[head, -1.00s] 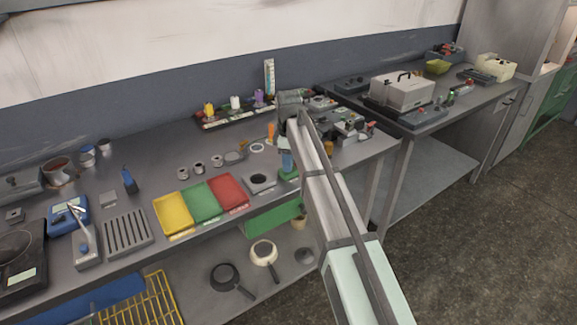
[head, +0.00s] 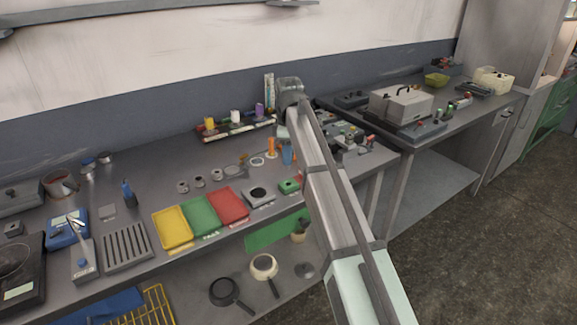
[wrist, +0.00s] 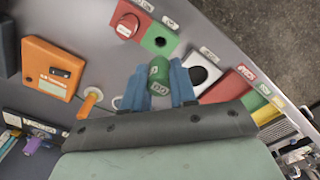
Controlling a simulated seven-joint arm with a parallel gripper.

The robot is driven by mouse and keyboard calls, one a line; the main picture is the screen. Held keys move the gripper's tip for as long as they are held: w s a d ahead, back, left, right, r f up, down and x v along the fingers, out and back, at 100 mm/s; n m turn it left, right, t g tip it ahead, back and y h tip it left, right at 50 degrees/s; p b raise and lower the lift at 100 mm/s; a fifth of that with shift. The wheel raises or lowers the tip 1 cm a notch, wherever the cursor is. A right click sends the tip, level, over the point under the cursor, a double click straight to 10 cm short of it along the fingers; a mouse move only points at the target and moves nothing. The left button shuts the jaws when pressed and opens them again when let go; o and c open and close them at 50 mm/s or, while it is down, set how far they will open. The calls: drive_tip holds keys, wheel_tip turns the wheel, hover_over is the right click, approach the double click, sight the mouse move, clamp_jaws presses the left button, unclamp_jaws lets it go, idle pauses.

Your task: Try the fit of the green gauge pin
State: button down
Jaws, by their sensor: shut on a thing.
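The green gauge pin (wrist: 159,72) is held between the blue fingers of my gripper (wrist: 160,85) in the wrist view, its labelled end facing the camera. In the head view my gripper (head: 287,154) is above the bench near its front right part; the pin cannot be made out there. A grey block with a round dark hole (wrist: 210,76) lies just right of the fingers in the wrist view. In the head view this block (head: 249,202) stands to the left of and below my gripper. The hole looks empty, and the pin is apart from it.
Red, green and yellow trays (head: 201,215) stand left of the block. A green-and-red switch box (wrist: 158,38) and an orange box (wrist: 50,68) lie near my gripper. A rack with yellow, white and purple pieces (head: 237,131) stands at the back. An orange upright piece (head: 271,147) is close by.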

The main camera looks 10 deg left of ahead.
drive_tip(key=shift+r, duration=0.55)
drive_tip(key=shift+s+a+r, duration=0.1)
drive_tip(key=shift+a+r, duration=0.2)
drive_tip(key=s+a+f+n, duration=0.1)
drive_tip(key=s+a+n, duration=0.15)
drive_tip(key=a, duration=0.85)
drive_tip(key=s+a+f+n, duration=0.1)
drive_tip(key=s+a, duration=0.3)
drive_tip(key=a, duration=0.6)
drive_tip(key=w+a, duration=0.3)
drive_tip(key=a, duration=0.5)
drive_tip(key=shift+a, duration=0.3)
drive_tip(key=shift+f, duration=0.25)
drive_tip(key=shift+f, duration=2)
